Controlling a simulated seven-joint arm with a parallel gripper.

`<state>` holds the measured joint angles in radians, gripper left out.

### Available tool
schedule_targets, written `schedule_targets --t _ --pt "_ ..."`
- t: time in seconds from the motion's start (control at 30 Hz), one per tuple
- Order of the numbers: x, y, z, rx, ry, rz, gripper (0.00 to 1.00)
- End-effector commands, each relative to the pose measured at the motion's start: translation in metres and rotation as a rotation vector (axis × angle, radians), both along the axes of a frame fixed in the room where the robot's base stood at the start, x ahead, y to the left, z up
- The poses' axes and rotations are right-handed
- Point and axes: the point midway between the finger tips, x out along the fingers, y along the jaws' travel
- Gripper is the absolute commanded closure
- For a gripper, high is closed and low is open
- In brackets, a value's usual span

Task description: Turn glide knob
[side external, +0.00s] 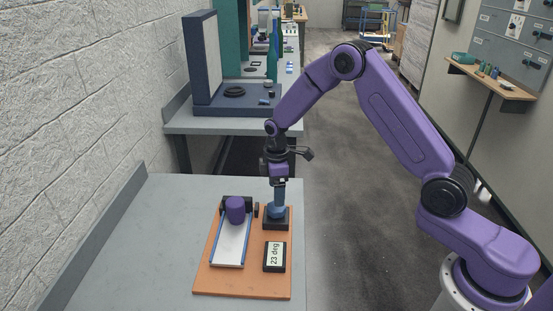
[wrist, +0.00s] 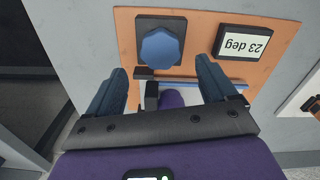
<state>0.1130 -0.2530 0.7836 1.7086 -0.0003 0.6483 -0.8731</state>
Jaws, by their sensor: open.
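The blue lobed knob (wrist: 160,48) sits on a dark square base (wrist: 172,24) on the orange board. In the side external view the knob (side external: 277,212) is partly hidden by my gripper (side external: 279,199), which points down just over it. In the wrist view the two dark blue fingers of my gripper (wrist: 160,67) are spread apart with nothing clamped between them. The knob appears between and slightly beyond the fingertips. I cannot tell whether a finger touches it. A display (side external: 274,256) on the board reads "23 deg", also in the wrist view (wrist: 243,42).
A pale ramp (side external: 231,246) with blue side rails and a purple cylinder (side external: 236,209) at its top stands left of the knob on the orange board (side external: 222,283). The grey table (side external: 130,250) is clear to the left. A second bench (side external: 193,123) stands behind.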

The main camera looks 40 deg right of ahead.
Motion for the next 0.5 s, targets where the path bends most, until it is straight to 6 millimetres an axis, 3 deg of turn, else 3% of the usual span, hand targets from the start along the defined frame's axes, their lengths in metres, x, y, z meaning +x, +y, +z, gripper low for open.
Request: schedule_targets --t 0.3,0.5 --pt "0.001 0.0 0.069 0.001 -0.006 0.0 0.15" --pt "0.001 0.0 0.1 0.0 -0.004 0.001 0.15"
